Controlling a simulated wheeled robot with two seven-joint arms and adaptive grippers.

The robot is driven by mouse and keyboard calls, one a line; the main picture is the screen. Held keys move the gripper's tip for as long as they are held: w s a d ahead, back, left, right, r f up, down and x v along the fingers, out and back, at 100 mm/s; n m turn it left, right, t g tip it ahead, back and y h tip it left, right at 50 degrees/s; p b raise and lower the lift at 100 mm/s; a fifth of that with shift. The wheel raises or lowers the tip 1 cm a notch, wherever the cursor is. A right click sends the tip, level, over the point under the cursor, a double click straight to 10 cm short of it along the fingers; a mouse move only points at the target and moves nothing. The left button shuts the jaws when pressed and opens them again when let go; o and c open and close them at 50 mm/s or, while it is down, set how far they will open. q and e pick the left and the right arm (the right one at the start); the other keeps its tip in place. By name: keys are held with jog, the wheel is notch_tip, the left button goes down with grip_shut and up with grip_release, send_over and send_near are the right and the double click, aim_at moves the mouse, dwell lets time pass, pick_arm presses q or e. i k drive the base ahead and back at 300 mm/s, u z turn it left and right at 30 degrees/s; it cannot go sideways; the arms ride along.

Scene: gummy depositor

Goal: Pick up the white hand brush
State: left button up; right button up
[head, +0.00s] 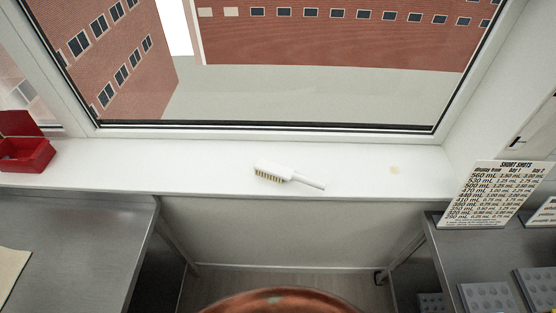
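The white hand brush (277,173) lies on the white window sill (213,178), near the middle of the head view. Its tan bristles show on the lower left side, and its thin handle points to the lower right. Nothing touches it except the sill. Neither of my grippers is in view.
A red box (27,155) stands on the sill at the far left. Steel tables stand at the left (75,235) and right (437,262), with a gap between them. A copper rounded object (280,303) is at the bottom.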

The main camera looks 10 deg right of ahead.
aim_at(269, 169)
jog(key=u, duration=0.35)
jog(key=i, duration=0.9)
jog(key=z, duration=0.95)
